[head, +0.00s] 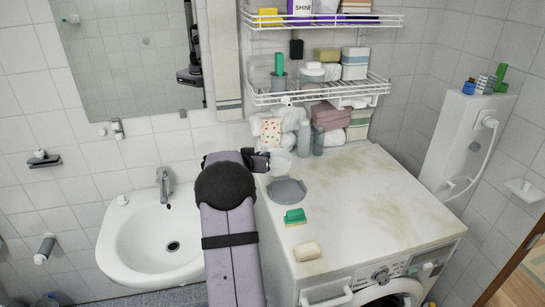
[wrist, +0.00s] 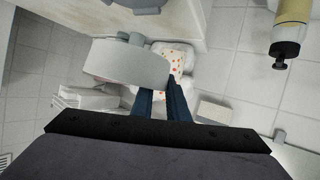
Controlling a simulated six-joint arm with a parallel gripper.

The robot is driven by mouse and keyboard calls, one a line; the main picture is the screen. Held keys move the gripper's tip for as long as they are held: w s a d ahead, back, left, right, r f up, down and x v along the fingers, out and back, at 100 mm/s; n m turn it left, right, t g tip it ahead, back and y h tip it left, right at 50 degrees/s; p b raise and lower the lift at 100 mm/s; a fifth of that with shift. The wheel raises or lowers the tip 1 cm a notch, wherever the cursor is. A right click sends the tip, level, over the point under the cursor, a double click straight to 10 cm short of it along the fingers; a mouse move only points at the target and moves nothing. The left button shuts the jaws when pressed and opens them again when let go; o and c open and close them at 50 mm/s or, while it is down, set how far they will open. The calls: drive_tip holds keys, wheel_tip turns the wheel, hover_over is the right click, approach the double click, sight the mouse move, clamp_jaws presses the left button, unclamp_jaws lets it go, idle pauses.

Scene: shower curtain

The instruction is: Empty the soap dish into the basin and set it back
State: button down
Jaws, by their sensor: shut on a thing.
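My gripper (head: 268,161) is over the back left of the countertop, right of the basin (head: 140,245). In the wrist view its dark fingers (wrist: 158,105) are shut on a pale grey, curved dish (wrist: 122,66), which I take to be the soap dish. In the head view a pale bowl-like shape (head: 281,161) shows at the fingertips, partly hidden by the gripper. I cannot tell what is inside it. A cream soap bar (head: 307,251) lies at the counter's front left. The basin has a dark drain, and no soap shows in it.
A flat grey round piece (head: 287,192) and a green-topped sponge (head: 295,216) lie on the countertop (head: 370,200). Bottles (head: 304,138) and a spotted pack (head: 271,131) stand behind, under wire shelves (head: 320,92). A tap (head: 163,184) rises behind the basin. The counter's right is clear.

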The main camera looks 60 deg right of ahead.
drive_tip(key=w+a+f+n+t+y+p, duration=0.1)
drive_tip(key=w+a+f+n+t+y, duration=0.2)
drive_tip(key=w+a+f, duration=1.05)
drive_tip(key=w+a+f+n+t+y, duration=0.1)
drive_tip(key=w+a+f+n+t, duration=0.25)
drive_tip(key=w+a+f, duration=1.05)
wheel_tip(320, 180, up, 8)
drive_tip(key=s+m+h, duration=0.1)
drive_tip(key=m, duration=0.1)
drive_tip(key=shift+s+a+g, duration=0.35)
drive_tip(key=shift+s, duration=0.05)
drive_tip(key=shift+r, duration=0.1)
